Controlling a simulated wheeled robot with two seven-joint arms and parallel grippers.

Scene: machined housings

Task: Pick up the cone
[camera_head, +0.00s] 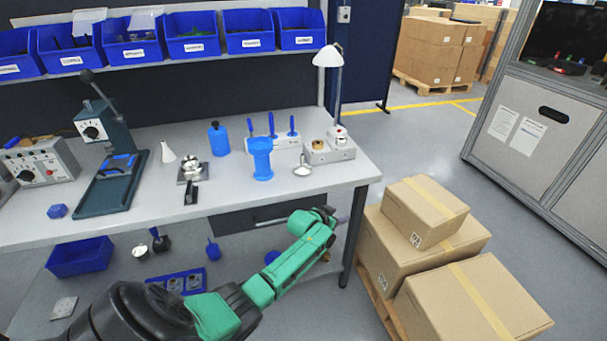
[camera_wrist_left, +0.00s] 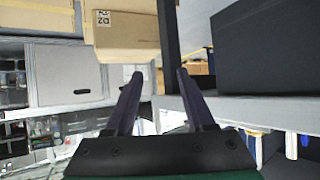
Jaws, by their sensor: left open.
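The cone (camera_head: 167,153) is small and white and stands upright on the workbench, left of a small metal device. It does not show in the left wrist view. My left gripper (camera_head: 343,220) is at the bench's front right leg, below the level of the top and well to the right of the cone. In the left wrist view my left gripper (camera_wrist_left: 160,74) has its two dark fingers apart with nothing between them. My right gripper is in neither view.
The workbench (camera_head: 120,231) holds a dark green press (camera_head: 105,185), a blue bottle (camera_head: 218,139), a blue spool-like part (camera_head: 261,158) and a lamp (camera_head: 328,58). Cardboard boxes (camera_head: 430,210) stand to the right of my arm. Blue bins (camera_head: 192,34) line the shelf above.

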